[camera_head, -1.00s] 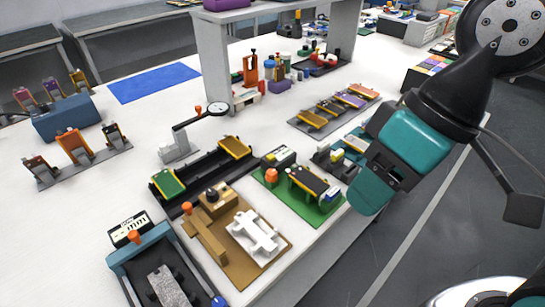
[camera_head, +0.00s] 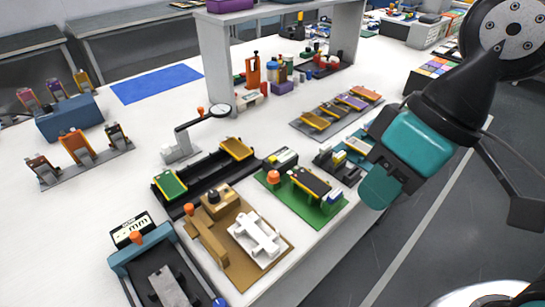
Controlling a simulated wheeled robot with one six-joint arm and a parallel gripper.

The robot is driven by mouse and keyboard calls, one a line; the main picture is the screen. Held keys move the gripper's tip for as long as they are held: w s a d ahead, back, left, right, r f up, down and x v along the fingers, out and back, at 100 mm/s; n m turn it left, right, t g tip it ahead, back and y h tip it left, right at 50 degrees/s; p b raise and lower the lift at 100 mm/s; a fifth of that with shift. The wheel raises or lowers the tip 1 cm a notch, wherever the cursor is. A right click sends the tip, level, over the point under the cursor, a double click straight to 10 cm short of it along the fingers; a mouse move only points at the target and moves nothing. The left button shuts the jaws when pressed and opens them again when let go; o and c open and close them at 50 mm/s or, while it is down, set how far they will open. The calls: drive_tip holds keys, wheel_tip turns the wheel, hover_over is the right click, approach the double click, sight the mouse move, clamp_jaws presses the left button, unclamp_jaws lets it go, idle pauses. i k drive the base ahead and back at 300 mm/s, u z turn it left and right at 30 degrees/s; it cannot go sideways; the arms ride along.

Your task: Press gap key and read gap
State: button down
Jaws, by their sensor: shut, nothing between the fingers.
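My gripper (camera_head: 380,186) is teal and black, shut and empty, over the right edge of the white table. A blue-framed press (camera_head: 118,262) at the bottom left has a small display (camera_head: 132,229) showing dashes and "mm"; its small heading is too small to read surely. An orange knob (camera_head: 137,238) sits just below that display. A green board (camera_head: 309,211) nearer my gripper carries another small display (camera_head: 281,157), its text unreadable, and an orange knob (camera_head: 273,177). I cannot tell which knob is the gap key. My gripper touches neither.
A tan fixture (camera_head: 218,262) with a white part (camera_head: 257,235) stands between the press and green board. Behind are a black rail (camera_head: 203,172) and a dial gauge (camera_head: 220,111). A grey shelf post (camera_head: 217,70) rises further back.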

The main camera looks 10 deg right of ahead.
sight(272, 159)
drive_tip(key=k, duration=1.35)
drive_tip(key=u, duration=0.45)
drive_tip(key=i, duration=0.55)
drive_tip(key=u, duration=0.75)
drive_tip(key=i, duration=1.15)
drive_tip(key=z, duration=0.15)
